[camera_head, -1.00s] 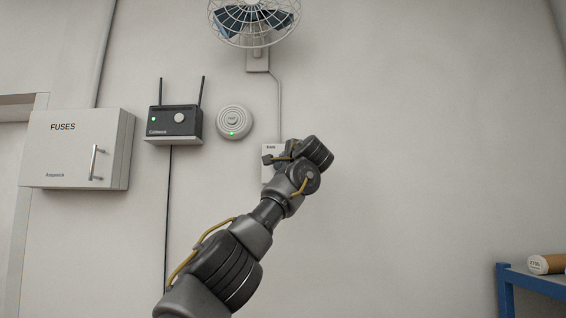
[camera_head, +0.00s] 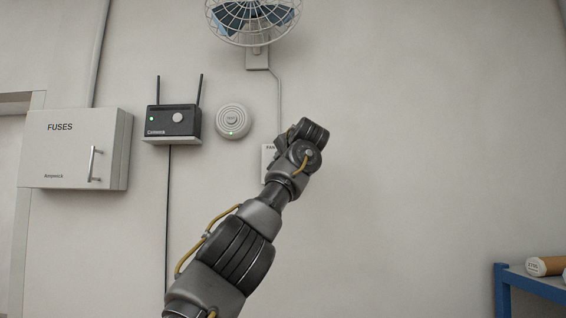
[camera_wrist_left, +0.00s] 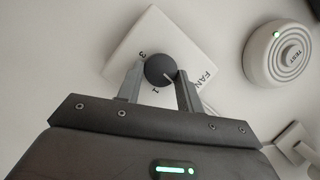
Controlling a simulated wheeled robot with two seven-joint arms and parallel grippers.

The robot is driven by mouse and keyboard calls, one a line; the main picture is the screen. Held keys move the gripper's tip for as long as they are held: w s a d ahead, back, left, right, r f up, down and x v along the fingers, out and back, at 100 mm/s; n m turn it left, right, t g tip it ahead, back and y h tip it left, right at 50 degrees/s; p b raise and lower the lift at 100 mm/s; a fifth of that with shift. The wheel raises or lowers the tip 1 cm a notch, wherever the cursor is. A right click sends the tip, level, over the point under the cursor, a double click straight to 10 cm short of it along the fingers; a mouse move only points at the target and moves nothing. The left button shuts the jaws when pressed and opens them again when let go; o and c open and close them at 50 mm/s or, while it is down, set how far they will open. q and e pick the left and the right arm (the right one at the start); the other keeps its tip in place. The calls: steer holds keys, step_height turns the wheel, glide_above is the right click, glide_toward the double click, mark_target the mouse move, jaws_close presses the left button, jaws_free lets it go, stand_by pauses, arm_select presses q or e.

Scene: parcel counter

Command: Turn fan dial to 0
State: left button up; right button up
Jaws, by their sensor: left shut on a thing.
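The fan dial (camera_wrist_left: 160,68) is a dark round knob with a short white mark, on a white wall plate (camera_wrist_left: 128,42). The white mark points to the lower right there, away from the 3. Other digits are hidden or not readable. My left gripper (camera_wrist_left: 160,88) is shut on the dial, one finger on each side. In the head view my left wrist covers most of the plate (camera_head: 267,160) and hides the dial. My right gripper is not in view.
The wall fan (camera_head: 253,18) hangs above the plate. A round TEST device (camera_head: 233,120), a dark router (camera_head: 173,120) and a fuse box (camera_head: 70,150) are on the wall to the left. A blue shelf (camera_head: 530,281) with a cardboard tube is at the lower right. The wall to the right is bare.

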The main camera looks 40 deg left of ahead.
arm_select(q)
steer(key=shift+f, duration=0.2)
steer(key=o, duration=1)
steer(key=shift+r, duration=0.1)
steer(key=b+v, duration=0.5)
steer(key=v, duration=0.5)
steer(key=shift+s+d+r, duration=0.15)
steer(key=shift+s+d, duration=0.1)
steer(key=shift+d, duration=0.05)
